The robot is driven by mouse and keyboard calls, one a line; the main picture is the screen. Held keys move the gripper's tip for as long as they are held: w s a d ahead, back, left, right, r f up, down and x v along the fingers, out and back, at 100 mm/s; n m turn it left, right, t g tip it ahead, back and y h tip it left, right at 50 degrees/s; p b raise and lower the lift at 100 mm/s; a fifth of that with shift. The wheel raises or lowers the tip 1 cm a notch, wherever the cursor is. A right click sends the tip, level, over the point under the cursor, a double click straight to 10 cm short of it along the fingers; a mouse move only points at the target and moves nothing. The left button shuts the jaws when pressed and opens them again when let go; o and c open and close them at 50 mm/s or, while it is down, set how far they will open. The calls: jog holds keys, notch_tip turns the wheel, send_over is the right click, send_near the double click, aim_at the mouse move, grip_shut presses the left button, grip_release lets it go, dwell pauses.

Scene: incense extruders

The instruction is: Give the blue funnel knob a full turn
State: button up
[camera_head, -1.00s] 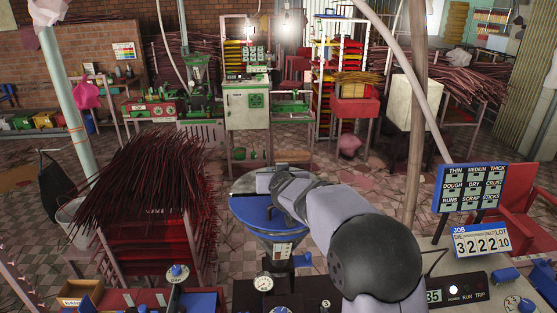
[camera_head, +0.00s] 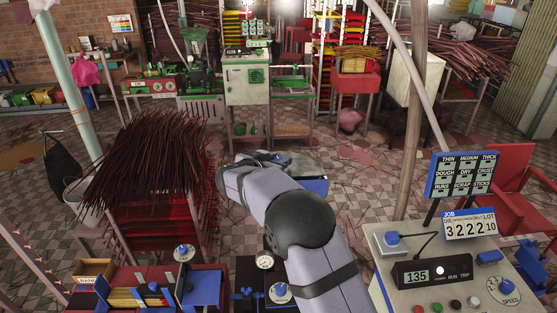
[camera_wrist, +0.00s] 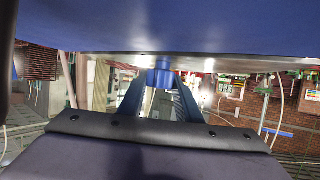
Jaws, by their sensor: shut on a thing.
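In the wrist view the blue knob (camera_wrist: 163,64) is at the centre, just under a pale rim. My gripper (camera_wrist: 160,82) is shut on it, with one finger on each side. A broad blue surface (camera_wrist: 170,25), seemingly the funnel body, fills the top of that view. In the head view my arm covers the knob and most of the funnel. A blue piece (camera_head: 314,185) shows to the right of my arm, and I cannot tell whether it belongs to the funnel.
A stack of dark red incense sticks (camera_head: 145,165) stands left of my arm. A control console (camera_head: 440,270) with a lit 135 display and a job sign (camera_head: 470,224) is at the right. A gauge (camera_head: 265,262) is close beside my arm.

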jog(key=shift+r+m+g+h, duration=0.15)
jog(key=shift+m+g+h, duration=0.25)
jog(key=shift+m+h, duration=0.15)
jog(key=o, duration=1.1)
jog(key=shift+s+a+b, duration=0.45)
jog(key=shift+s+b, duration=0.05)
jog(key=shift+b, duration=0.05)
jog(key=shift+b+v, duration=1.3)
jog(key=shift+v, duration=1.75)
jog(key=shift+d+r, duration=0.15)
